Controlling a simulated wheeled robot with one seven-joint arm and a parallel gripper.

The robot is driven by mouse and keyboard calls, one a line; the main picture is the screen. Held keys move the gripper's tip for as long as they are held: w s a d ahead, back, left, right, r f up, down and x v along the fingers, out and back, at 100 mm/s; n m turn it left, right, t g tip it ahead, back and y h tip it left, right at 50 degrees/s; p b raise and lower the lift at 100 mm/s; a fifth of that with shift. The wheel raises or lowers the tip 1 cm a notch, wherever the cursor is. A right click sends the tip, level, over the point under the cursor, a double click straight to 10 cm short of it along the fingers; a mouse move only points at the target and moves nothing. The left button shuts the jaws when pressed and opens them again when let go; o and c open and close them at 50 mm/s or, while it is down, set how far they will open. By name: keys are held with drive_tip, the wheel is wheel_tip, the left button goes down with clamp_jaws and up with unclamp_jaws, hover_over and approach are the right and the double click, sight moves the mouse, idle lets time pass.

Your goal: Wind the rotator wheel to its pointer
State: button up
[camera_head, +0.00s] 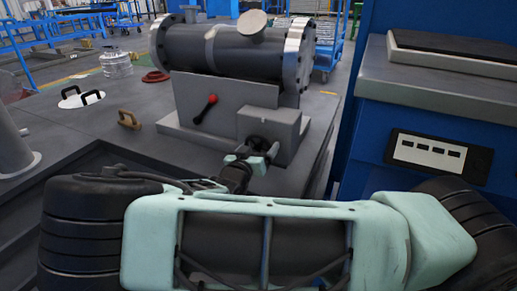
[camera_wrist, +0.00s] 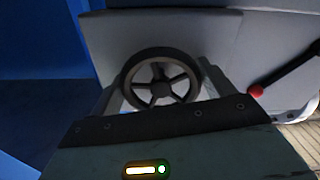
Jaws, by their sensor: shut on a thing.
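The rotator wheel (camera_wrist: 161,89) is a dark spoked handwheel, facing the camera in the wrist view. In the head view the wheel (camera_head: 258,141) shows small and partly covered on the front of a grey box (camera_head: 262,122). My gripper (camera_head: 260,152) is at the wheel. In the wrist view the fingers of my gripper (camera_wrist: 162,80) stand on the left and right of the rim, shut on it. I cannot make out the pointer or a mark on the wheel in either view.
The flanged shell (camera_head: 235,52) lies on its stand above the wheel. A red-knobbed lever (camera_head: 205,109) sits left of the wheel. A blue cabinet (camera_head: 440,120) stands close on the right. A tan handle (camera_head: 128,120) and a red ring (camera_head: 155,76) lie on the deck at left.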

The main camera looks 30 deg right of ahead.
idle(0.7)
drive_tip(key=o, duration=0.9)
drive_tip(key=p+v, duration=0.4)
drive_tip(key=v, duration=1.3)
drive_tip(key=shift+a, duration=0.25)
drive_tip(key=shift+s, duration=0.1)
